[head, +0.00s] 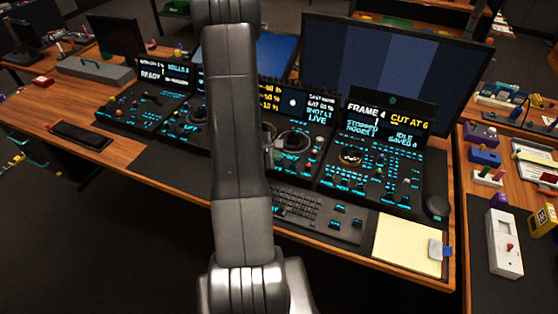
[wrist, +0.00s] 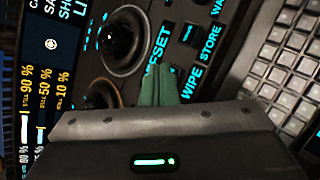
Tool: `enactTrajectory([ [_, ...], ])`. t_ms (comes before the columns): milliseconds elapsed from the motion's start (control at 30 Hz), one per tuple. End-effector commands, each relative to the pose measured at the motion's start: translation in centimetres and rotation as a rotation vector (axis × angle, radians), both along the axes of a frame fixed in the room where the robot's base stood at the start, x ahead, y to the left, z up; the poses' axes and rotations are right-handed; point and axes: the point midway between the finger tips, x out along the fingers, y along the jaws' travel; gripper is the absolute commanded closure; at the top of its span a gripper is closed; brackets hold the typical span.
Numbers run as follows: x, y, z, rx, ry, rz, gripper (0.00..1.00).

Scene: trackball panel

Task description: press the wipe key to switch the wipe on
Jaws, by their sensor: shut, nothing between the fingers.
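The WIPE label (wrist: 191,84) glows cyan on the black panel in the wrist view. The key beside it is hidden behind my fingers, so I cannot see whether it is pressed or lit. My gripper (wrist: 168,72) is shut and empty, its green fingertips over the panel just left of the label. I cannot tell whether they touch the key. In the head view my arm covers part of the panel (head: 304,162), and my gripper shows only partly beside the arm.
In the wrist view the STORE key (wrist: 190,35) lies above the fingertips, a trackball (wrist: 124,38) to the upper left, and a grey keyboard (wrist: 287,75) to the right. The head view shows a large monitor (head: 390,65) behind the panel and a yellow notepad (head: 408,243) at front right.

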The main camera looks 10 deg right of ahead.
Motion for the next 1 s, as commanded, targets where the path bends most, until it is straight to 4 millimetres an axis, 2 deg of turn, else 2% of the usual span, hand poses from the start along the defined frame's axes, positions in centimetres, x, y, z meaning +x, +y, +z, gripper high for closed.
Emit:
enactTrajectory([
  [1000,-0.02,0.02,-0.83,0.0,0.001,-0.001,1.0],
])
